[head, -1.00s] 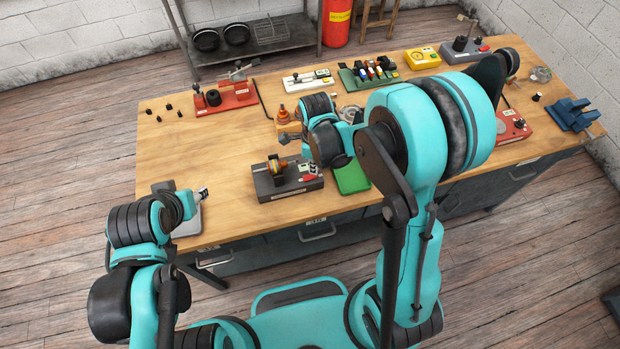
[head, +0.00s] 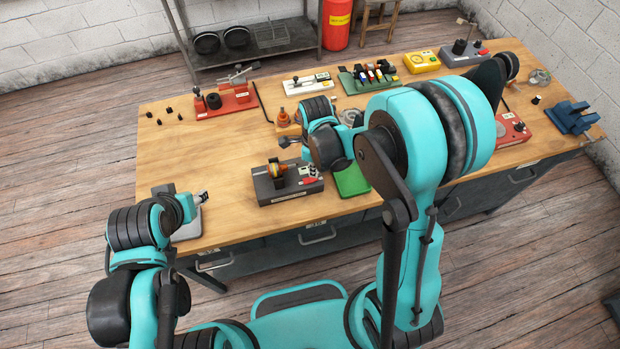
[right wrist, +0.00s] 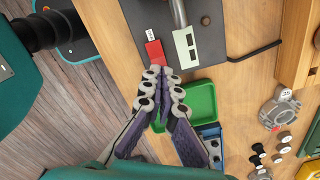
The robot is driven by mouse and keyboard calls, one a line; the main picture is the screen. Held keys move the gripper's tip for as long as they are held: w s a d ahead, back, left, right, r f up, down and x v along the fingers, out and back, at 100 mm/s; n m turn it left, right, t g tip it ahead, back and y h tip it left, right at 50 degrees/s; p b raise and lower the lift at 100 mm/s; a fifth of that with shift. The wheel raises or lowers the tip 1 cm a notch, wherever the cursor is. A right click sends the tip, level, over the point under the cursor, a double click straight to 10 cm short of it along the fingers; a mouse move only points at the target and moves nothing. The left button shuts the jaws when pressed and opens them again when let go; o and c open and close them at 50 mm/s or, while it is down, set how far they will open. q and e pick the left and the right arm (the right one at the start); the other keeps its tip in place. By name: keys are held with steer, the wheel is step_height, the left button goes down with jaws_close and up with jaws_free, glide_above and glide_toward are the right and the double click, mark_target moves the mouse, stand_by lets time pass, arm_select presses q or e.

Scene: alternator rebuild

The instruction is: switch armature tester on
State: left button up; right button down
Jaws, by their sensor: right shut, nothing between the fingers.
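The armature tester (head: 262,186) is a dark grey box near the table's front edge, with a striped armature on top. Its right end carries a red piece (head: 309,180) and a pale panel. In the right wrist view, the tester (right wrist: 206,68) fills the top, with the red piece (right wrist: 155,54) beside a pale panel (right wrist: 187,48). My right gripper (right wrist: 163,80) is shut and empty. Its fingertips are just below the red piece; I cannot tell whether they touch it. My left gripper (head: 203,196) is over the table's left front corner; its fingers are too small to judge.
A green tray (head: 352,182) lies right of the tester, partly hidden by my right arm. A red fixture (head: 238,103), a white device (head: 306,83) and a yellow meter (head: 421,62) stand farther back.

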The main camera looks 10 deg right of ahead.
steer(key=shift+f+b, duration=1.1)
stand_by(0.7)
steer(key=shift+r, duration=0.1)
steer(key=shift+r+p, duration=2.55)
steer(key=shift+r, duration=0.9)
steer(key=shift+s+d+r+n+b, duration=0.1)
steer(key=shift+s+d+n+b, duration=0.05)
steer(key=shift+n+b, duration=0.4)
steer(key=s+d+n+t+b, duration=0.4)
steer(key=s+n+t+b, duration=0.3)
steer(key=n, duration=1.5)
steer(key=shift+s+d+r+b, duration=0.2)
steer(key=shift+s+b, duration=1.3)
steer(key=shift+b, duration=1.7)
